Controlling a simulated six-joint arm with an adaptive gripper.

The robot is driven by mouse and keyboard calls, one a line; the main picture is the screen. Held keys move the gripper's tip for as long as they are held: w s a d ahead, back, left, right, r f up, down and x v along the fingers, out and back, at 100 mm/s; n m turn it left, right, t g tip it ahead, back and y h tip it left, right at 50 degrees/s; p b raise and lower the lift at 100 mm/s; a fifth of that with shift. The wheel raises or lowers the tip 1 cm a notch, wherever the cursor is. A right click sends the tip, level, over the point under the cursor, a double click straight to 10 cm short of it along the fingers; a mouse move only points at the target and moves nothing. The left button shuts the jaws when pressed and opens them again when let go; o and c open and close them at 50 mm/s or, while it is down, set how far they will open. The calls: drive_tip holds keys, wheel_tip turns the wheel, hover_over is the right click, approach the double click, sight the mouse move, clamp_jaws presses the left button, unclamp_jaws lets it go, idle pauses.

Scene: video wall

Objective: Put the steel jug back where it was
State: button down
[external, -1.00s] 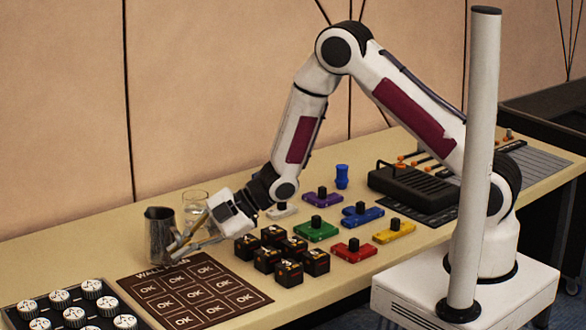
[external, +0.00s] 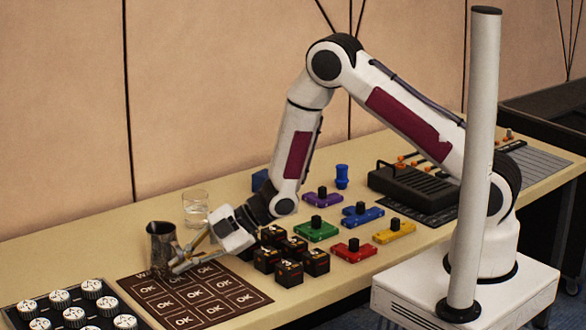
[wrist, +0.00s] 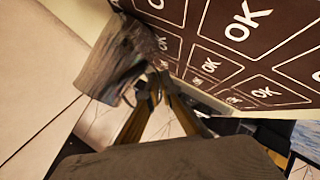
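The steel jug (external: 160,246) is a shiny grey open-topped vessel at the left of the table, by the top left corner of the brown OK board. It looks upright in the external view. In the wrist view the jug (wrist: 112,62) fills the upper left, with the fingers meeting at its side. My gripper (external: 177,262) comes in from the right, and its fingers appear closed on the jug's handle side; the exact grip is partly hidden. In the wrist view my gripper's fingertips (wrist: 155,88) touch the jug. I cannot tell whether its base touches the table.
A clear glass (external: 195,208) stands just behind the jug. The OK board (external: 232,270) lies in front. Black cubes (external: 290,268) cluster right of it, beneath my wrist. White knobs (external: 58,300) fill a black panel at front left. The table's back left is clear.

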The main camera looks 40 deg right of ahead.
drive_tip(key=c, duration=2.3)
unclamp_jaws()
drive_tip(key=shift+f, duration=0.15)
drive_tip(key=shift+v, duration=0.8)
drive_tip(key=v, duration=1)
drive_tip(key=shift+d+r, duration=0.2)
drive_tip(key=shift+r, duration=0.05)
